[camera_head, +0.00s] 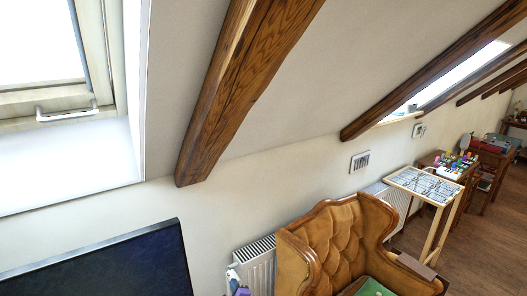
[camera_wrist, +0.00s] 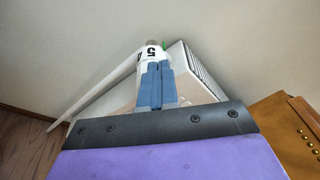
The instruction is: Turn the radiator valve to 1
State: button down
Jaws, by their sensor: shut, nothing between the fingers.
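The radiator valve (camera_wrist: 151,48) is a white knob in the wrist view with a black "5" facing me and part of another mark at its right edge. My gripper (camera_wrist: 155,68) has its blue fingers shut together, with nothing seen between them. The fingertips overlap the lower part of the knob in the picture; I cannot tell whether they touch it. The white radiator (camera_wrist: 205,72) is behind and to the right. In the head view the radiator (camera_head: 260,268) stands at the wall, and my gripper is a small blue and purple shape at its left.
A brown tufted armchair (camera_head: 335,245) stands right of the radiator, and its edge (camera_wrist: 285,125) shows in the wrist view. A dark panel (camera_head: 105,268) is at the lower left. A wooden beam (camera_head: 240,85) slopes overhead. A white pipe (camera_wrist: 90,95) runs left of the valve.

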jog(key=p+v, duration=0.2)
jog(key=v, duration=0.1)
jog(key=d+p+v, duration=0.1)
jog(key=v, duration=0.1)
jog(key=shift+s+d+f+p, duration=0.15)
jog(key=shift+s+d+p, duration=0.05)
jog(key=shift+p, duration=0.15)
